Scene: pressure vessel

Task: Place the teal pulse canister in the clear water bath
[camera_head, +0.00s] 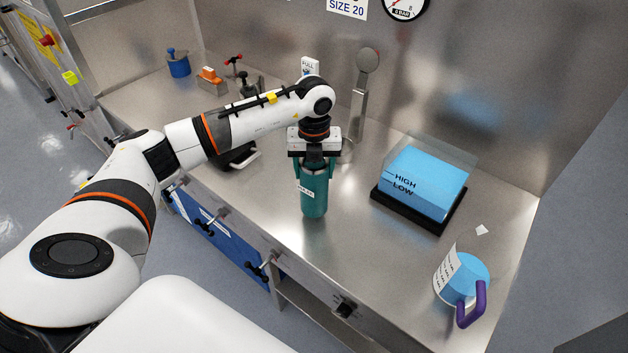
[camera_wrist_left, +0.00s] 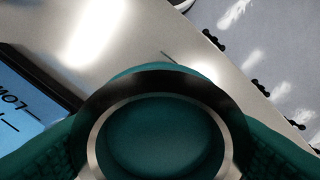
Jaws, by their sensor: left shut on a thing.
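The teal pulse canister (camera_head: 314,198) is upright in the head view, over the steel counter near its front edge. My left gripper (camera_head: 314,168) comes down from above and is shut around its upper part. I cannot tell whether the canister's bottom touches the counter. In the left wrist view the canister's round top (camera_wrist_left: 160,138), with a metal ring, fills the lower middle. The clear water bath (camera_head: 425,203) stands to the right of the canister, apart from it. It has blue water, HIGH and LOW marks and a black base. My right gripper is out of view.
A clear jug (camera_head: 460,278) with blue liquid and a purple handle stands at the front right. A blue canister (camera_head: 178,63) and an orange block (camera_head: 210,76) stand at the far left. A metal post (camera_head: 360,95) rises behind my gripper. Counter between canister and bath is clear.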

